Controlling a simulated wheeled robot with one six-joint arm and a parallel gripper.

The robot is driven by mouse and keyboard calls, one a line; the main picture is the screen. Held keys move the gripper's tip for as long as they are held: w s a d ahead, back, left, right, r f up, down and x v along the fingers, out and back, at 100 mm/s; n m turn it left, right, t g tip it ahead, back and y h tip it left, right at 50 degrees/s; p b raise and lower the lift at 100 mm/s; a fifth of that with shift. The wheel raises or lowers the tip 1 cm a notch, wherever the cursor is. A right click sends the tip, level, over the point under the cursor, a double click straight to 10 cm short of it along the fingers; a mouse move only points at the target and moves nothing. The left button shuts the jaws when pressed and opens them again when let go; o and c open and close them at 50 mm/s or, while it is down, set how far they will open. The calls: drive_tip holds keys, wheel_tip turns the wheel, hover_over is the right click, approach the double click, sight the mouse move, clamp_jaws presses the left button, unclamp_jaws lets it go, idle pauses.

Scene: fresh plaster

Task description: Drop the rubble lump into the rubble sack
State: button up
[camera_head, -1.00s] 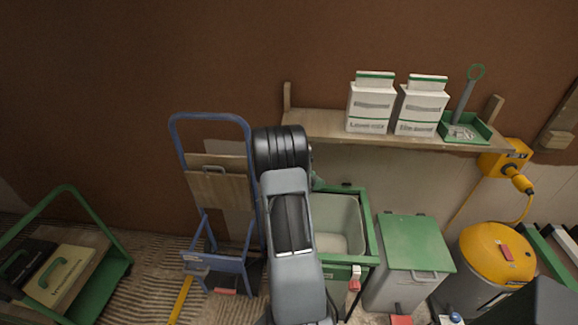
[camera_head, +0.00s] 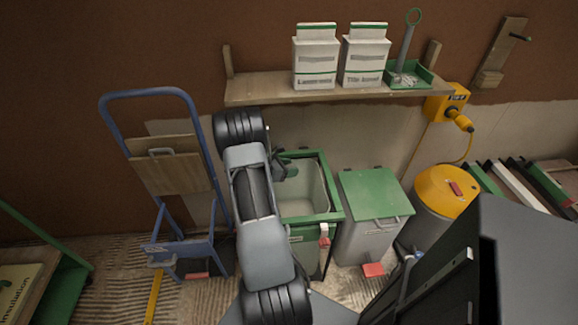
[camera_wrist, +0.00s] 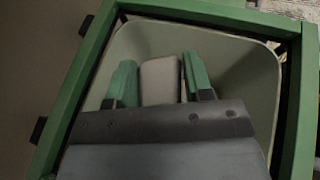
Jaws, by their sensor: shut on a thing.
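The rubble sack (camera_head: 312,205) is a pale, open-mouthed holder in a green square frame, left of the lidded bin in the head view. Its inner wall (camera_wrist: 255,75) and green frame (camera_wrist: 75,95) surround my gripper in the wrist view. My gripper (camera_wrist: 160,82) has green fingers, shut on the rubble lump (camera_wrist: 160,80), a pale grey-beige block. The gripper is over the sack's mouth; its height above the bottom is hard to judge. In the head view my gripper (camera_head: 287,168) shows at the sack's back left, and the lump cannot be made out.
A grey bin with a green lid (camera_head: 372,195) stands right of the sack, with a yellow-topped drum (camera_head: 446,192) beyond. A blue hand truck (camera_head: 160,175) is at left. A wall shelf (camera_head: 265,92) above holds two white packs and a green dustpan.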

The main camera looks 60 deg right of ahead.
drive_tip(key=shift+f+b, duration=0.3)
drive_tip(key=shift+f, duration=0.5)
drive_tip(key=o, duration=1.1)
drive_tip(key=p+v, duration=0.1)
drive_tip(key=v, duration=1.3)
drive_tip(key=shift+d, duration=0.1)
